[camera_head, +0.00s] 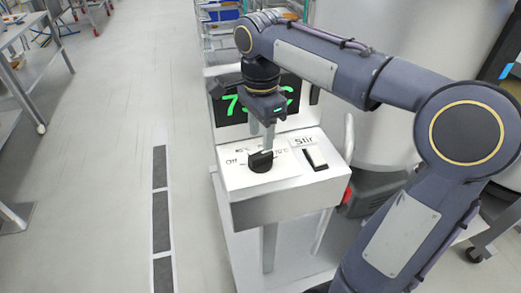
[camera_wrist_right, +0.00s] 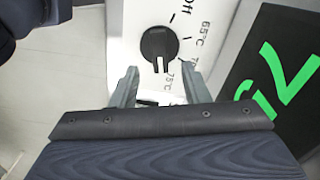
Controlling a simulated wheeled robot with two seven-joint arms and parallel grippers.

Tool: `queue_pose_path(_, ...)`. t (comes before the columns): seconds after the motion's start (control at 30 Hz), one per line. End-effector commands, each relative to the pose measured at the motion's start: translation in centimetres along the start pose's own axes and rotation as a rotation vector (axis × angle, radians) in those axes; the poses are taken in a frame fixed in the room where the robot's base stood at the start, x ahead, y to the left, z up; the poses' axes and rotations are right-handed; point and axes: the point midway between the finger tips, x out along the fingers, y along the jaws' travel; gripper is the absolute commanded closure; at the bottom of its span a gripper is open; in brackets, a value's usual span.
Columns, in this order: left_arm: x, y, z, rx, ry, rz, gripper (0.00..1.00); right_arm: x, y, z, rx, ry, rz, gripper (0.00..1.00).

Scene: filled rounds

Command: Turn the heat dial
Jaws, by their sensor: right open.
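The heat dial (camera_head: 261,161) is a round black knob on the sloping white control panel (camera_head: 240,180). It also shows in the right wrist view (camera_wrist_right: 158,46), with "Off" and temperature marks printed around it. The dial's raised grip runs roughly up and down in that view; I cannot tell for certain which mark it points at. My right gripper (camera_head: 268,140) is over the panel, pointing down close to the dial. In the right wrist view, its two fingers (camera_wrist_right: 160,80) are apart with nothing between them, and the dial appears beyond the tips. My left gripper is out of view.
A "Stir" rocker switch (camera_head: 316,157) is to the right of the dial. A dark display (camera_head: 232,110) with green digits stands behind the panel, partly hidden by my right gripper. A red knob (camera_head: 346,196) is on the right side. Open floor (camera_head: 100,150) lies to the left.

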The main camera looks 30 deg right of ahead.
Motion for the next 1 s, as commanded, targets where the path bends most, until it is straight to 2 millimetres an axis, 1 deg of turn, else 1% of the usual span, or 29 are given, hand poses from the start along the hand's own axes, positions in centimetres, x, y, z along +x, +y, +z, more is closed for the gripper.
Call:
queue_pose_path(0.03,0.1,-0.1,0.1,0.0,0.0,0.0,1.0,1.1,0.1,0.0,0.0,0.0,0.004,0.58)
queue_pose_path(0.1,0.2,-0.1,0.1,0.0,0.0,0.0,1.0,2.2,0.1,0.0,0.0,0.0,0.003,0.58)
queue_pose_path(0.3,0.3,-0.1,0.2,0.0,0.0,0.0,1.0,4.7,0.1,0.0,-0.001,-0.001,0.0,0.58)
queue_pose_path(0.43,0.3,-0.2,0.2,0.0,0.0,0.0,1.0,5.3,0.0,0.0,-0.002,-0.002,-0.002,0.58)
queue_pose_path(0.67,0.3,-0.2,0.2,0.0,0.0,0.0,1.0,5.4,0.0,0.0,-0.002,-0.002,-0.002,0.58)
queue_pose_path(0.77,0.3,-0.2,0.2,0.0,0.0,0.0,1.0,5.4,0.0,0.0,-0.002,-0.002,-0.002,0.69)
queue_pose_path(1.0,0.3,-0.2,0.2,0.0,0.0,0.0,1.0,5.4,0.0,0.0,-0.002,-0.002,-0.002,1.0)
